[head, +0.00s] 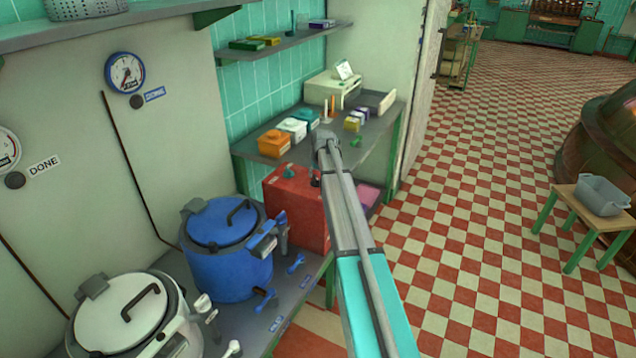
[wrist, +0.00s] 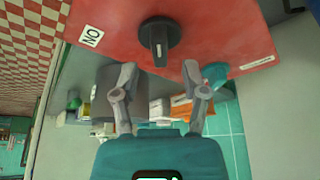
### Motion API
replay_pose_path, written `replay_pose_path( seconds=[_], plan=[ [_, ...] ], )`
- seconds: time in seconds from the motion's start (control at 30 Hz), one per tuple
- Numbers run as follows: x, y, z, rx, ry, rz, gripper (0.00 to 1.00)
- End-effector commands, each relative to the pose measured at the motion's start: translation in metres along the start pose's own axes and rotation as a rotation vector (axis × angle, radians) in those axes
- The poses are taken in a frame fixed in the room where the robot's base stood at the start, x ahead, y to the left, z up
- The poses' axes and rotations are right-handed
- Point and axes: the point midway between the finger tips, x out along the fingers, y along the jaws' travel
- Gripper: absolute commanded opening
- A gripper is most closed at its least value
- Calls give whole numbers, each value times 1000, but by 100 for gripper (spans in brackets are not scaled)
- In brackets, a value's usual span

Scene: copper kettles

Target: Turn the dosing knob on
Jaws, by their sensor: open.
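The red box (head: 290,205) stands beside the blue pot in the head view, partly hidden by my arm. In the wrist view its red face (wrist: 215,30) fills the top and carries a round black dosing knob (wrist: 159,42) with a raised grip bar, which lies along the picture's vertical. A white label (wrist: 91,37) left of the knob reads "NO" in the picture, apparently an upside-down "ON". My gripper (wrist: 160,80) is open and empty. Its fingertips are either side of the knob's line, just below it in the picture, apparently not touching it. The head view does not show the fingers clearly.
A blue pot (head: 222,255) and a white pot (head: 125,312) stand on the left counter. Orange, white and teal boxes (head: 292,127) sit on the bench behind the red box. A grey bin (head: 602,195) is on a stool at right. The checkered floor is mostly clear.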

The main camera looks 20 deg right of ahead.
Motion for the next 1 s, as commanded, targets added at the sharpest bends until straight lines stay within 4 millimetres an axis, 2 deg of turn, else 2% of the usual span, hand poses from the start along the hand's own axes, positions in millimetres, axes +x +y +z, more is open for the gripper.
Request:
replay_pose_path(
  seconds=[0.1, 0.33, 0.87, 1.0],
  plan=[
    [14, 0, 1, 0, 0, 0, 57],
    [28, 0, 0, 0, 0, 0, 57],
    [32, 0, 0, 0, 0, 0, 57],
    [32, 0, 0, 0, 0, 0, 35]
  ],
)
